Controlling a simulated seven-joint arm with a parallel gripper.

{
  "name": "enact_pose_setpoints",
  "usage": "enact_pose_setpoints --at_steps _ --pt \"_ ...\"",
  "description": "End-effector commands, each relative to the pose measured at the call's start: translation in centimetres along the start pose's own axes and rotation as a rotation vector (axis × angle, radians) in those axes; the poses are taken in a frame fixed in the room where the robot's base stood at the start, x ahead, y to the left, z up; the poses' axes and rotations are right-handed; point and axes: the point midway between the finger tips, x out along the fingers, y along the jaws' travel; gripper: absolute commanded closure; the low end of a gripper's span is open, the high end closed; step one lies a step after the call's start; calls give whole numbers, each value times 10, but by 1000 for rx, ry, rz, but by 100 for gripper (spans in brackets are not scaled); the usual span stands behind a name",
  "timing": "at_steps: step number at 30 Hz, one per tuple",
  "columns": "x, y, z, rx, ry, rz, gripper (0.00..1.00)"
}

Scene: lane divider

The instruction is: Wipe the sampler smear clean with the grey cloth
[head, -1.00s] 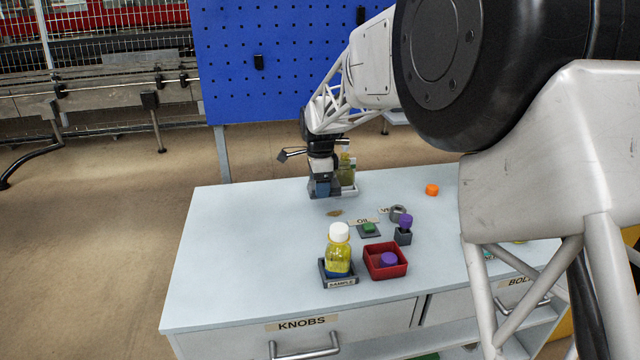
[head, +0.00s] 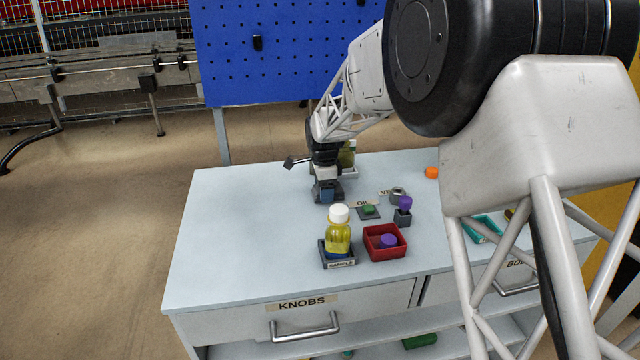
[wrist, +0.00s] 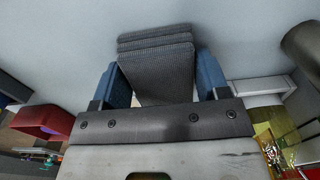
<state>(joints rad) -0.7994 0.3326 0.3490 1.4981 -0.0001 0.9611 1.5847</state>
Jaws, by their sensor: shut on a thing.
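My gripper (head: 327,198) is low over the left-middle of the pale worktop, at or just above its surface. In the wrist view its blue fingers are shut on the grey cloth (wrist: 155,65), a folded ribbed pad that sticks out between them. In the head view the cloth is hard to tell from the fingertips. I see no brown smear on the bare worktop; the spot where it showed is behind my gripper in the head view. Whether the cloth touches the surface is unclear.
A yellow bottle with white cap (head: 338,235) stands in the SAMPLE holder in front of my gripper. A red bin (head: 384,254) with a purple knob is beside it. Another bottle (head: 348,155) stands close behind my gripper. The worktop's left side is clear.

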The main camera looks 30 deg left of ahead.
Motion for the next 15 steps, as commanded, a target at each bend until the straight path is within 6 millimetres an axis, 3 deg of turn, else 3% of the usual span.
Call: enact_pose_setpoints --at_steps 15 --pt "1 0 -45 1 0 2 54"
